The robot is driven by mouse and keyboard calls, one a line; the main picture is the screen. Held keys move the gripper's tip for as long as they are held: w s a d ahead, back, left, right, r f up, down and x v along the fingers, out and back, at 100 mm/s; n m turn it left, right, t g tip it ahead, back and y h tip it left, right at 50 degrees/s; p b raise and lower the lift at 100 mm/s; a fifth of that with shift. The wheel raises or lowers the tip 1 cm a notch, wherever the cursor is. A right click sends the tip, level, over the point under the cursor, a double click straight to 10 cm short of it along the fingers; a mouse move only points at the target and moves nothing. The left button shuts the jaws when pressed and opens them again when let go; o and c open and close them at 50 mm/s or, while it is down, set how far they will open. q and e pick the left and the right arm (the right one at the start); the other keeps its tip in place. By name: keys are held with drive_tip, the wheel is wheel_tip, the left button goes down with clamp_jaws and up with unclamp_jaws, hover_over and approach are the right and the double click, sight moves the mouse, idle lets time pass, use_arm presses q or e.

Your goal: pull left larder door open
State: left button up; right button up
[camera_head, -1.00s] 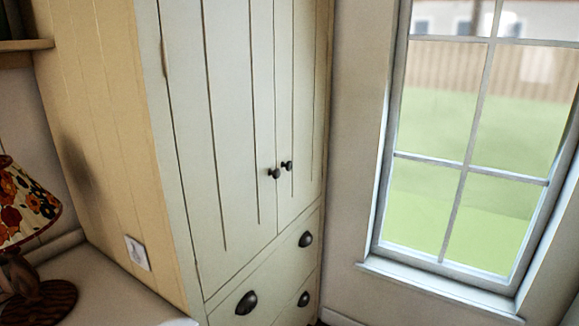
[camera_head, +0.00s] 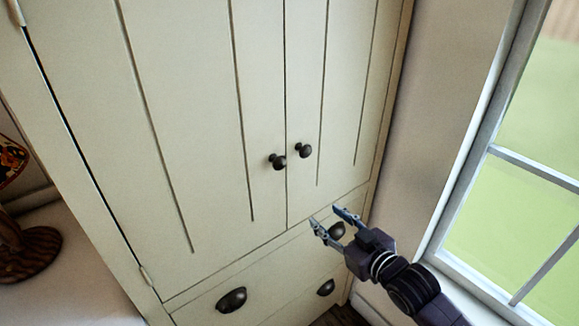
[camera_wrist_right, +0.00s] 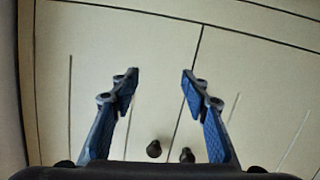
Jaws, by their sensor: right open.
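The left larder door (camera_head: 190,110) is a cream planked panel, shut flush against the right door (camera_head: 345,90). Its dark round knob (camera_head: 277,162) sits by the middle seam, close to the right door's knob (camera_head: 304,150). My right gripper (camera_head: 325,215) is open and empty, below and right of both knobs. In the right wrist view, which looks upside down, its fingers (camera_wrist_right: 160,75) are spread in front of the larder. There the left door's knob (camera_wrist_right: 187,156) and the other knob (camera_wrist_right: 153,149) show near the bottom, not between the fingertips. My left gripper is out of view.
Drawers with dark cup handles (camera_head: 231,300) lie below the doors; my right gripper partly covers one handle (camera_head: 337,230). A wall and window (camera_head: 510,200) stand close on the right. A counter (camera_head: 70,260) with a lamp (camera_head: 25,245) is at the left.

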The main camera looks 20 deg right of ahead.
sight(282, 165)
drive_tip(key=s+a+r+n+t+y, duration=0.15)
drive_tip(key=a+r, duration=0.25)
drive_tip(key=r, duration=0.4)
drive_tip(key=s+a+r+n+y, duration=0.1)
drive_tip(key=s+a+r+y, duration=0.15)
drive_tip(key=r, duration=0.45)
drive_tip(key=shift+h, duration=0.4)
drive_tip(key=p+x, duration=0.1)
drive_tip(key=x, duration=0.3)
drive_tip(key=r+p+x, duration=0.1)
drive_tip(key=x, duration=0.1)
drive_tip(key=shift+a+r+p, duration=0.1)
drive_tip(key=shift+a+p, duration=0.25)
drive_tip(key=shift+w+a, duration=0.2)
drive_tip(key=shift+w, duration=0.45)
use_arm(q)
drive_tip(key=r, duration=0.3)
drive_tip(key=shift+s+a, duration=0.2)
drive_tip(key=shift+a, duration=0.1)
use_arm(e)
drive_tip(key=shift+f, duration=0.2)
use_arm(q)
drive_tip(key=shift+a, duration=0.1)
use_arm(e)
drive_tip(key=shift+c, duration=0.6)
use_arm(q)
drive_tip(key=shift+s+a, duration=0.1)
use_arm(e)
clamp_jaws()
